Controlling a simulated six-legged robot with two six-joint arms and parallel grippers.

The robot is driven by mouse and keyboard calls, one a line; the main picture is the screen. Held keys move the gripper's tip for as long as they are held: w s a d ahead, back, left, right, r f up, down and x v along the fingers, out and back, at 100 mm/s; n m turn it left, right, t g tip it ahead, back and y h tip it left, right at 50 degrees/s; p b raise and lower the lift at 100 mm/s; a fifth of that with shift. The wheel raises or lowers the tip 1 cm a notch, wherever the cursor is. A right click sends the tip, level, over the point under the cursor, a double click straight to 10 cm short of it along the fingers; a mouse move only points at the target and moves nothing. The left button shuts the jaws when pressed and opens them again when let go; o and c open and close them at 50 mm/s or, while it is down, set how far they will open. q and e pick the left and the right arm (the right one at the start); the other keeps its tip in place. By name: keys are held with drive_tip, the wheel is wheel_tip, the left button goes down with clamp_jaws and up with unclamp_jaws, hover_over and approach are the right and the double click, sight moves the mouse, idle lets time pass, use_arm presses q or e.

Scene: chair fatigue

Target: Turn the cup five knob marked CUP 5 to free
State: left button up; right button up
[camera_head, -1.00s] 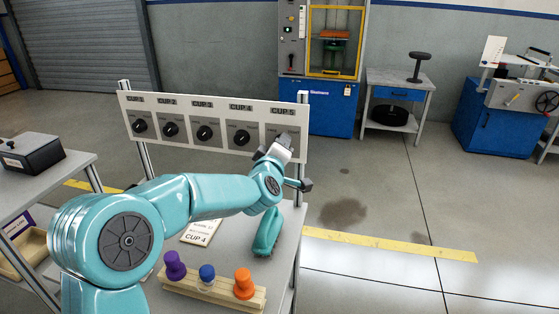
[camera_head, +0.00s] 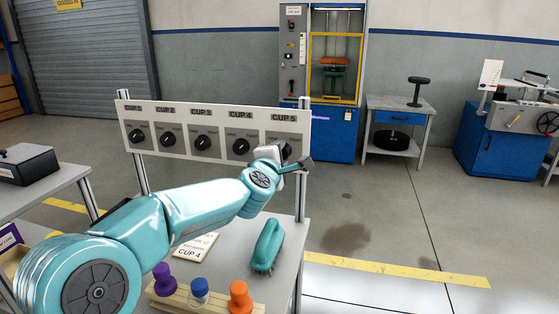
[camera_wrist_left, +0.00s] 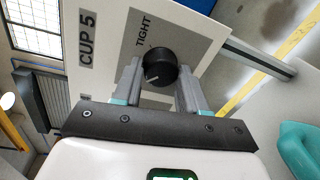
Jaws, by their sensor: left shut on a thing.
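The knob panel (camera_head: 215,116) stands upright at the back of the bench, with a row of black knobs labelled CUP 1 to CUP 5. The CUP 5 knob (camera_wrist_left: 160,67) is round and black with a white pointer line. In the left wrist view, the pointer lies toward the lower left, away from the word TIGHT. My left gripper (camera_head: 286,152) is at the panel's right end, and its fingers (camera_wrist_left: 158,84) sit on both sides of the knob, shut on it. In the head view my gripper mostly hides this knob. I cannot read a FREE mark. My right gripper is not in view.
A green-handled brush (camera_head: 269,243) lies on the bench below my left arm, beside a CUP 4 card (camera_head: 195,246). A wooden rack (camera_head: 180,300) with purple, blue and orange pieces is at the front. Open floor lies right of the bench.

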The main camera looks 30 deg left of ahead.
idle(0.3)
use_arm(q)
drive_tip(key=o, duration=1.1)
drive_tip(key=shift+a, duration=0.1)
drive_tip(key=shift+c, duration=0.2)
drive_tip(key=v, duration=1.6)
drive_tip(key=shift+s+p, duration=0.15)
drive_tip(key=shift+p, duration=0.2)
